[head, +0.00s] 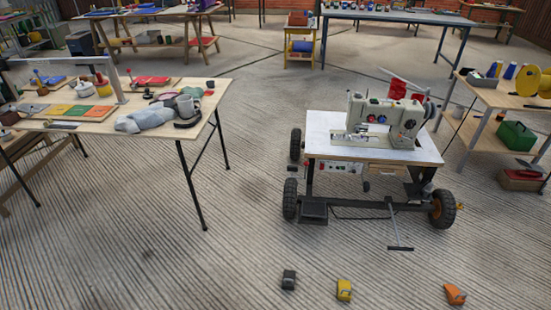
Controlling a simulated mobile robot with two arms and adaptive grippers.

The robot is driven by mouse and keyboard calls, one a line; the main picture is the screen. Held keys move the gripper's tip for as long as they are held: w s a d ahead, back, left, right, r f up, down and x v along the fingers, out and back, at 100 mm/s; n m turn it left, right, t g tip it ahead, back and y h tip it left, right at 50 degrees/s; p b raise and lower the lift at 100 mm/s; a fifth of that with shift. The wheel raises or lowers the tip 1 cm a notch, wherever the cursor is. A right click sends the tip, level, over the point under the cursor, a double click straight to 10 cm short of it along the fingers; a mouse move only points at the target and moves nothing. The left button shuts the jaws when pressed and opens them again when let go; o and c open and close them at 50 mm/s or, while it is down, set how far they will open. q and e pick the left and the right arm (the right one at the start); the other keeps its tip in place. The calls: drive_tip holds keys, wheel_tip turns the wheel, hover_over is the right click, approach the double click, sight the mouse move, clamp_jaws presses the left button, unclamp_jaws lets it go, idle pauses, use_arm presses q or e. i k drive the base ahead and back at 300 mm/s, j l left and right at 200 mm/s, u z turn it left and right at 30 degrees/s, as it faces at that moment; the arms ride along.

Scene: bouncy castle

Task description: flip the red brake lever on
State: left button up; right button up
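A wheeled cart (322,142) stands right of centre and carries a cream sewing machine (387,117). A small red piece (307,166) shows at the cart's left side, just below the top and above the wheel. It may be the red brake lever, but it is too small to tell its shape or position. Larger red parts (398,89) show behind the sewing machine. A red-knobbed stick (130,73) stands on the left table. Neither of my grippers is in view.
Dark wheels (290,198) and a T-shaped bar (400,248) stick out below the cart. Small black (288,280), yellow (344,290) and orange (454,294) objects lie on the floor in front. A cluttered table (85,125) stands left, a shelf table (510,98) right. Floor between is clear.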

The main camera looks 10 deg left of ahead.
sight(294, 169)
drive_tip(key=i+j, duration=0.1)
drive_tip(key=j, duration=0.45)
drive_tip(key=i+j+z, duration=0.15)
drive_tip(key=j, duration=0.45)
drive_tip(key=i+j, duration=0.1)
drive_tip(key=j, duration=0.45)
drive_tip(key=i+j+z, duration=0.1)
drive_tip(key=j, duration=0.5)
drive_tip(key=i+l, duration=0.45)
drive_tip(key=i, duration=0.15)
drive_tip(key=i+l+u, duration=0.1)
drive_tip(key=i+l, duration=0.35)
drive_tip(key=i, duration=0.15)
drive_tip(key=u, duration=1.35)
